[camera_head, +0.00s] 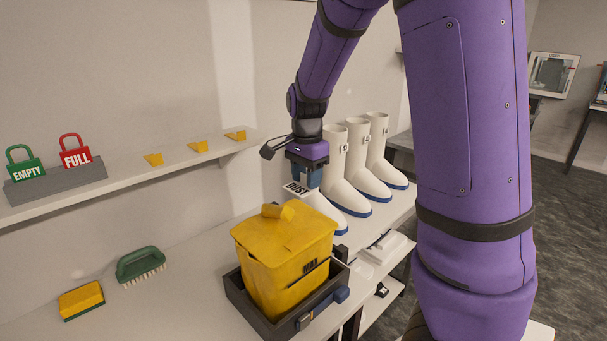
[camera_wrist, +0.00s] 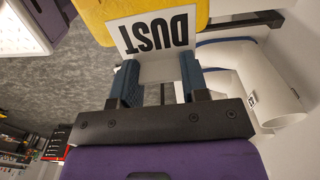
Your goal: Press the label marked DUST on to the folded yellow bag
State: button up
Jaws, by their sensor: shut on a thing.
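The DUST label (camera_head: 297,188) is a white card with black letters. My gripper (camera_head: 306,182) is shut on its edge and holds it in the air, behind and to the right of the yellow bag. In the wrist view the label (camera_wrist: 157,34) sticks out beyond the two blue fingers of my gripper (camera_wrist: 160,80), its word upside down. The folded yellow bag (camera_head: 270,250) stands in a dark tray (camera_head: 240,298), with a rolled top and a MAX mark on its side. It also shows behind the label in the wrist view (camera_wrist: 110,10); the label looks apart from it.
White boots (camera_head: 358,160) with blue soles stand close behind my gripper. A green brush (camera_head: 140,262) and a yellow sponge (camera_head: 82,299) lie on the bench at left. A shelf above holds a green EMPTY tag (camera_head: 25,170), a red FULL tag (camera_head: 75,156) and yellow wedges (camera_head: 197,146).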

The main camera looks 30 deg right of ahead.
aim_at(306, 210)
jog(key=shift+f, duration=0.1)
jog(key=shift+f, duration=2.85)
jog(key=shift+f, duration=0.6)
jog(key=o, duration=1)
jog(key=shift+c, duration=0.2)
jog(key=shift+r, duration=0.1)
notch_tip(306, 210, up, 11)
jog(key=shift+f, duration=0.2)
jog(key=shift+c, duration=0.5)
